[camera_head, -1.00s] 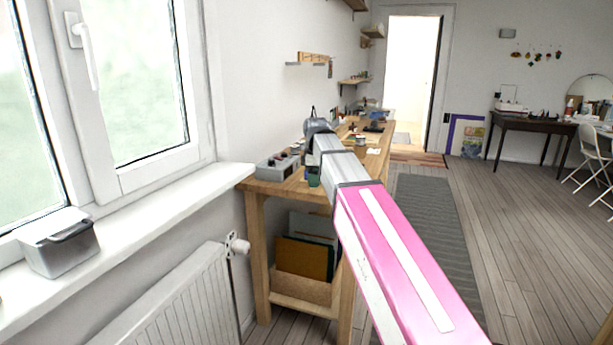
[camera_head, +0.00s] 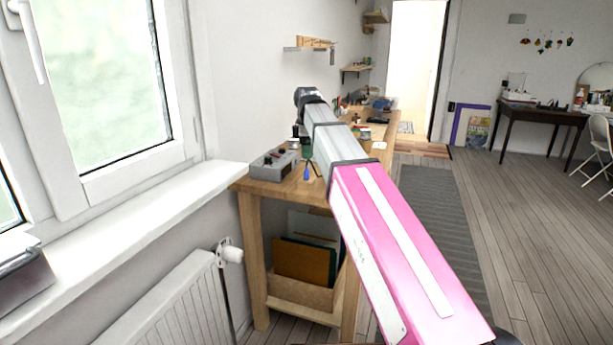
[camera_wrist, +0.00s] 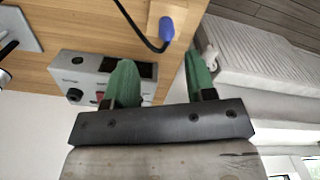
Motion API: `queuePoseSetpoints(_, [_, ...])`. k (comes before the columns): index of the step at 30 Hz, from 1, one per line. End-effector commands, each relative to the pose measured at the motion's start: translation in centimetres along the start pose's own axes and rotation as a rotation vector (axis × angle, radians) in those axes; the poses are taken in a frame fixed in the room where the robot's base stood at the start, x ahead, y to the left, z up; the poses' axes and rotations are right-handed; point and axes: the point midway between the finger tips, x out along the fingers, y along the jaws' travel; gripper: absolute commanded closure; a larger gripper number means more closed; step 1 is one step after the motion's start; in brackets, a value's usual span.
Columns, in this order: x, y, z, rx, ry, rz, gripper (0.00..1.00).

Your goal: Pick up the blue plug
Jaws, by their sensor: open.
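The blue plug (camera_wrist: 167,28) is on the end of a black cable in the wrist view, over the wooden bench top close to its edge. In the head view it is a small blue spot (camera_head: 307,173) near the bench's front edge. My gripper (camera_wrist: 158,60) has two green fingers spread apart with nothing between them. The plug appears beyond the fingertips and between their lines, apart from both. In the head view the green fingers (camera_head: 306,151) are small and partly hidden behind my arm.
A grey control box (camera_head: 273,164) with knobs stands on the bench (camera_head: 240,185), left of the plug; it also shows behind the left finger in the wrist view (camera_wrist: 85,72). Several items clutter the bench further back. A windowsill (camera_head: 150,215) and radiator (camera_head: 175,305) lie left.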

Motion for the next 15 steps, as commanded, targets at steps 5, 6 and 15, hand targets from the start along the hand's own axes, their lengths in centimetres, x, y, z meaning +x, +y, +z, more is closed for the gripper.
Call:
queuePoseSetpoints(5, [2.6, -0.1, 0.0, 0.001, 0.000, -0.001, 0.50])
queuePoseSetpoints(6, [2.9, -0.1, 0.0, 0.001, 0.000, -0.001, 0.50])
queuePoseSetpoints(15, [5.2, -0.7, -0.1, 0.001, 0.000, -0.001, 0.50])
